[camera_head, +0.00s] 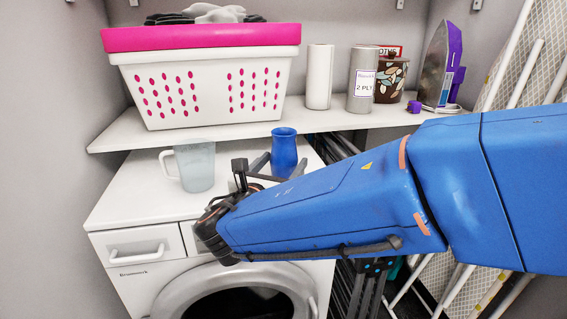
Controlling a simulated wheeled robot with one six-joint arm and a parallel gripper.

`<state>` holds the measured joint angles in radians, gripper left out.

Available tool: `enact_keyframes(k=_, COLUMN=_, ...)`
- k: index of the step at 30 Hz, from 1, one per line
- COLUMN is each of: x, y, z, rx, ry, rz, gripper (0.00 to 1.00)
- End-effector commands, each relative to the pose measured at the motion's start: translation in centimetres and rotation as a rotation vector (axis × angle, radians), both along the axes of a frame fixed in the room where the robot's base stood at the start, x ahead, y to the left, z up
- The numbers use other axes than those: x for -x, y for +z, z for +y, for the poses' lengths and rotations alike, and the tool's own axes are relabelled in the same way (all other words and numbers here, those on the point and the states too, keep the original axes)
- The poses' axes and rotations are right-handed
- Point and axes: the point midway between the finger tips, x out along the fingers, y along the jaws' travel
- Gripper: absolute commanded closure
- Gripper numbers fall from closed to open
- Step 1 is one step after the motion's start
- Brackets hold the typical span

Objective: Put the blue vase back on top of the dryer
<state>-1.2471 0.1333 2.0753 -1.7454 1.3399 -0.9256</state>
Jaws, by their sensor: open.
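The blue vase (284,153) stands upright on the white top of the dryer (143,199), toward its back right, just under the shelf edge. My gripper (275,167) reaches over the dryer top from the front, its open fingers on either side of the vase's lower body. The base of the vase is partly hidden by my gripper and arm, so I cannot tell whether the fingers touch it. My blue arm covers the right front of the dryer top.
A translucent jug (195,167) stands on the dryer left of the vase. A shelf (215,136) above holds a white and pink basket (205,75), paper rolls (319,77), a brown pot (390,80) and an iron (437,70). An ironing board (543,45) leans at right.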

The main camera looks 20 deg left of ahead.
Motion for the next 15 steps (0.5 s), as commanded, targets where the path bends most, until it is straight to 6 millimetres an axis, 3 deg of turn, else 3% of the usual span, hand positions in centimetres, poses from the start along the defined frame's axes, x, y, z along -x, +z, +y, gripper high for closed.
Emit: enact_keyframes(k=15, x=8.6, y=0.0, z=0.4, rx=0.000, ry=0.003, rz=-0.001, gripper=0.31)
